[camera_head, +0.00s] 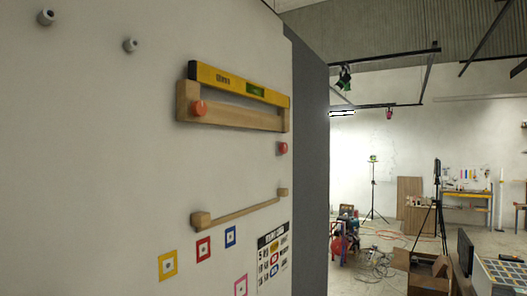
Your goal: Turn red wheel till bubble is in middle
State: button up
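A yellow spirit level (238,82) lies along the top of a wooden frame (230,115) on the white wall, left of the picture's middle. Its green vial (256,90) shows right of the level's centre, but the bubble is too small to make out. A red round wheel or knob (199,108) is at the frame's left end. A second red knob (282,148) sits below the frame's right end. I cannot tell which one is the red wheel meant. My gripper is not in view.
A wooden rail (240,212) is fixed lower on the wall, above coloured square markers (203,249) and a poster (272,258). Two grey pegs (130,45) stick out at upper left. The wall ends mid-picture; a cluttered room with tripods (374,190) lies beyond.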

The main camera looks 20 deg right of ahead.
aim_at(283, 147)
jog(key=i+l, duration=0.25)
jog(key=l, duration=0.15)
jog(key=i+l+u, duration=0.1)
jog(key=i+l, duration=0.35)
jog(key=l, duration=0.3)
jog(key=i+l, duration=0.2)
jog(key=l, duration=0.2)
jog(key=i+u, duration=0.05)
